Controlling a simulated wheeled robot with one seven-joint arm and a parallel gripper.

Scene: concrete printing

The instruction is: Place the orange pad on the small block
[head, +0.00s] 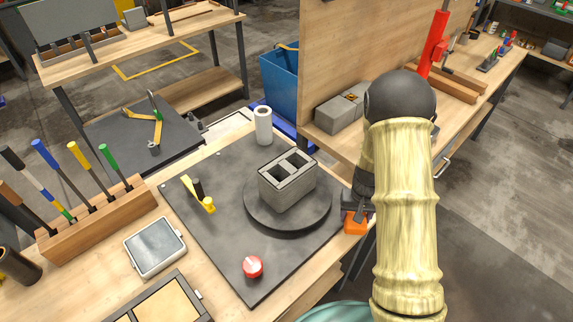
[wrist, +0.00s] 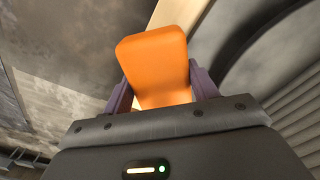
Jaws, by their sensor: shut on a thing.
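The orange pad (wrist: 153,62) is held between the two fingers of my gripper (wrist: 162,98) in the wrist view. In the head view the orange pad (head: 355,224) shows below my gripper (head: 354,208), beside the right edge of the dark plate and right of the round turntable. The small block (head: 288,180) is a grey hollow block with two openings on top. It stands on the round dark turntable (head: 262,217). My gripper and the pad are to the right of the block and apart from it.
A white cylinder (head: 263,125) stands behind the block, and a red knob (head: 252,266) is at the plate's front. A yellow tool (head: 198,195) lies left. A wooden rack (head: 96,222) holds several handled tools. The plate's left part is mostly clear.

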